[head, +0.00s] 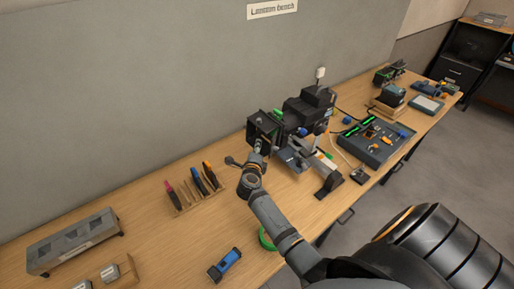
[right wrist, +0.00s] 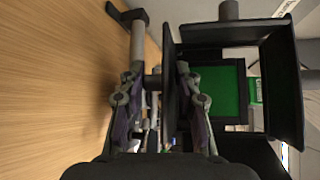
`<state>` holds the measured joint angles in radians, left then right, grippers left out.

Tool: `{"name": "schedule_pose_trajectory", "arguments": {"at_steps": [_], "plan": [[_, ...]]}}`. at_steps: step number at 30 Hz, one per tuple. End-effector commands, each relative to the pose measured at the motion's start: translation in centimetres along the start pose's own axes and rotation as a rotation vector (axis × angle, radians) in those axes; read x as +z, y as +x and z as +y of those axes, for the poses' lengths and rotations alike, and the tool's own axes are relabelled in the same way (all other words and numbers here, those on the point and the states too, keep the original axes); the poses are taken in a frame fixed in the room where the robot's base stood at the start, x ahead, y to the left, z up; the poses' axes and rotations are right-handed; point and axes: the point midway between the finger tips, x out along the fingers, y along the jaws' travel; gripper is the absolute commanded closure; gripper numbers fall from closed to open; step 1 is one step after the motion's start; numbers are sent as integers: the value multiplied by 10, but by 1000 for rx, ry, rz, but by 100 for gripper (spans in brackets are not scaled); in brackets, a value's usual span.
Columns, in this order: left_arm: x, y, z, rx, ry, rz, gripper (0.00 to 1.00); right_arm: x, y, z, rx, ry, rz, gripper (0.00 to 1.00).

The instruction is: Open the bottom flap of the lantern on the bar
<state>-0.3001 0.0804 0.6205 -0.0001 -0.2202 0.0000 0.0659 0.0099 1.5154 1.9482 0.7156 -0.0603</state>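The lantern (head: 262,128) is a black box with flaps, near the back of the bench by the wall. In the right wrist view its green front (right wrist: 218,92) shows, framed by black flaps. The flap on the bench side, likely the bottom flap (right wrist: 170,88), stands nearly edge-on at the left of the green front. My right gripper (right wrist: 158,75) is open, with this flap between its fingers, closer to the right finger. Contact cannot be told. In the head view my right gripper (head: 256,150) is at the lantern's front, partly hiding it. My left gripper is not in view.
A grey stand post (right wrist: 138,40) with a black foot is close to the left finger. A tool rack (head: 192,200), a blue device (head: 224,264) and a green tape roll (head: 266,239) lie left and in front. A fader console (head: 375,146) stands right. Bare bench lies between rack and arm.

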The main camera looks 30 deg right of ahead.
Motion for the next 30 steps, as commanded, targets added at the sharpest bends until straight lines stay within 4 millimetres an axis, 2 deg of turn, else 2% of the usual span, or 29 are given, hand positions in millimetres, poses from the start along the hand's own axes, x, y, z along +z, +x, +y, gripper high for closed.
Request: {"name": "schedule_pose_trajectory", "arguments": {"at_steps": [1,2,11,14,22,25,30], "plan": [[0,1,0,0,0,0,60,-2,0,4,5,-2,4,62],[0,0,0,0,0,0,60,-2,0,3,4,-2,4,58],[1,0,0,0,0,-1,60,0,-1,-2,-4,-1,0,58],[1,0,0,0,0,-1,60,0,-12,0,-2,-1,0,58],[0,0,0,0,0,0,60,0,-62,1,1,1,1,58],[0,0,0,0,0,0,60,0,-72,1,0,-1,2,58],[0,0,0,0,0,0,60,0,-75,0,-1,-2,2,58]]}}
